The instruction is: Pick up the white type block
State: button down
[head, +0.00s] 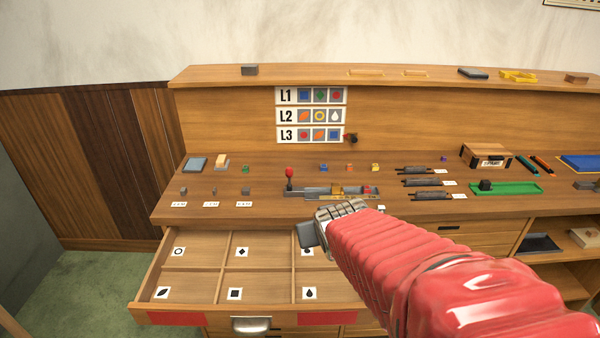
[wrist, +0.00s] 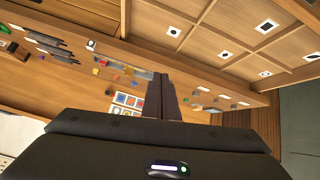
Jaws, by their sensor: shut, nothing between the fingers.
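A small white block (head: 381,209), likely the white type block, sits near the bench's front edge, just right of the casting machine (head: 335,191) and partly behind my arm. It also shows in the wrist view (wrist: 91,45) as a small pale shape at upper left, well apart from the fingers. My gripper (head: 306,235) hangs over the back right part of the open drawer, left of the white block. In the wrist view its dark fingers (wrist: 164,78) are closed together with nothing between them.
The open drawer (head: 150,307) has compartments with symbol cards. Blue, orange and yellow blocks (head: 375,167) stand behind the casting machine. Dark bar-shaped racks (head: 422,182) lie right of it, beside a green tray (head: 520,188). A card board (head: 311,115) is on the back panel.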

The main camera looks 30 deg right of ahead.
jog(key=s+a+r+n+g+y, duration=0.1)
jog(key=s+a+y, duration=0.1)
jog(key=s+a, duration=0.3)
jog(key=s+a+r+n+g+y, duration=0.1)
jog(key=s+a, duration=0.5)
jog(key=a, duration=0.7)
jog(key=shift+s+r+n+g+y, duration=0.3)
jog(key=shift+r+n+y, duration=0.3)
jog(key=shift+r, duration=0.1)
jog(key=shift+a, duration=0.1)
